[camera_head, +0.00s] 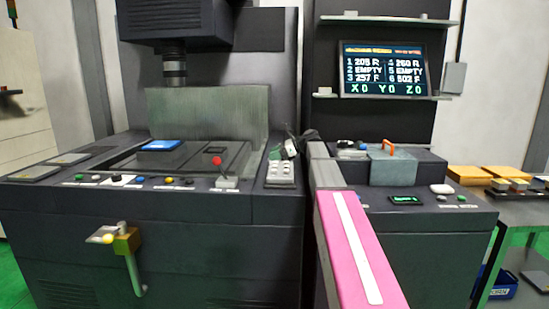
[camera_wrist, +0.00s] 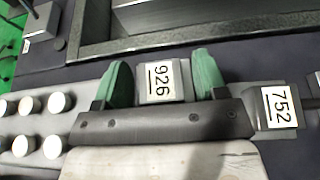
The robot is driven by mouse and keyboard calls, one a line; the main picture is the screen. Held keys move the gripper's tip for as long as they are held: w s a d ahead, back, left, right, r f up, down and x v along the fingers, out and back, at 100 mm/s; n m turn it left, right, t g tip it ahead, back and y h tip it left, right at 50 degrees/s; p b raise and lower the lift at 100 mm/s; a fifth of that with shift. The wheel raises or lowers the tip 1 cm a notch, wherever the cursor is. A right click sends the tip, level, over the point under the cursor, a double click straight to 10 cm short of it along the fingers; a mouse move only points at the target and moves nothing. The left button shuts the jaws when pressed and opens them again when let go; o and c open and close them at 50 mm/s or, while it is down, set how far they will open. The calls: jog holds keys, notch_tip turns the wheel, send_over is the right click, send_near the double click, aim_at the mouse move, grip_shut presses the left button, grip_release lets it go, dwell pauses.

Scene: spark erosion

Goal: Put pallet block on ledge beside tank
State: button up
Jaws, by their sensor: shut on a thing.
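My gripper (camera_wrist: 162,78) has two green fingers. They are shut on a grey block (camera_wrist: 160,82) with a white label reading 926, the likely pallet block. The tank's metal rim (camera_wrist: 150,43) runs along the top of the wrist view, beyond the fingers. The dark ledge (camera_wrist: 75,77) lies between that rim and the block. Whether the block touches the surface below it cannot be told.
A second grey block labelled 752 (camera_wrist: 280,106) is just right of the gripper. A red knob (camera_head: 216,160) stands at the tank's front.

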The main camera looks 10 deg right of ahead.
jog(key=shift+f, duration=0.45)
jog(key=shift+f, duration=0.1)
jog(key=o, duration=0.9)
jog(key=shift+o, duration=0.2)
jog(key=shift+d, duration=0.1)
jog(key=v, duration=1.1)
jog(key=shift+d, duration=0.15)
jog(key=shift+d+r, duration=0.2)
jog(key=shift+r, duration=0.05)
jog(key=shift+s, duration=0.15)
